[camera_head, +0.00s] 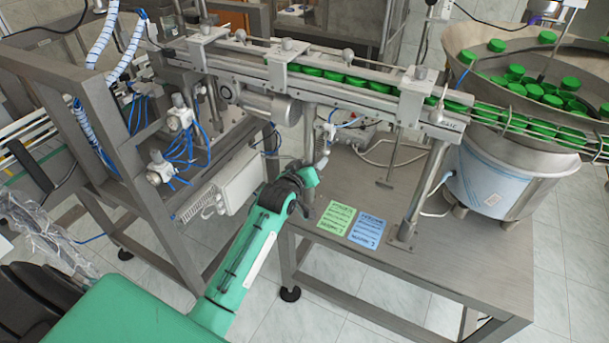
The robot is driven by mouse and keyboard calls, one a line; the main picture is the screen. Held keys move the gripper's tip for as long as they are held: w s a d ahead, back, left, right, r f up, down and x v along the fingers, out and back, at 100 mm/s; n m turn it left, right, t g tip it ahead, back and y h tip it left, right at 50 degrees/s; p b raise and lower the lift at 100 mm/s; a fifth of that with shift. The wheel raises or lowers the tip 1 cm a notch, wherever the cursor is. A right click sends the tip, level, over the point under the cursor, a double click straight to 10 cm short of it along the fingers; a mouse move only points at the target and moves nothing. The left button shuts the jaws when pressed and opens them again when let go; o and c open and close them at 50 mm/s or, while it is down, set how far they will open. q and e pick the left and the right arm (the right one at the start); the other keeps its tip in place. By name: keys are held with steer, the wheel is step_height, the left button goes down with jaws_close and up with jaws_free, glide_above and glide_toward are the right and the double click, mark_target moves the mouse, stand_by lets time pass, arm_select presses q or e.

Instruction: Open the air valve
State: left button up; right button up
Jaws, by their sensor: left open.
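My left arm, green with dark joints, reaches up from the bottom of the head view. Its small gripper (321,160) is open, just below the conveyor rail. A small light-coloured fitting with a blue hose, possibly the air valve (329,130), is just above the gripper. I cannot tell whether the jaws are around it or touching it, nor how its handle is turned. Two more white pneumatic fittings (179,117) with blue hoses are on the frame to the left. My right gripper is not in view.
A conveyor rail (350,92) with green caps runs above the gripper. A steel table (465,265) carries a green card (338,217), a blue card (367,230) and metal posts. A cap feeder bowl (515,165) stands at the right. A white finned box (222,187) is left of my arm.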

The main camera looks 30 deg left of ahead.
arm_select(q)
steer(key=shift+s+a+r+b, duration=0.1)
steer(key=shift+s+r+b, duration=0.15)
steer(key=shift+s, duration=0.95)
steer(key=shift+s+r+b, duration=0.2)
steer(key=shift+s+r, duration=0.05)
steer(key=shift+s, duration=0.95)
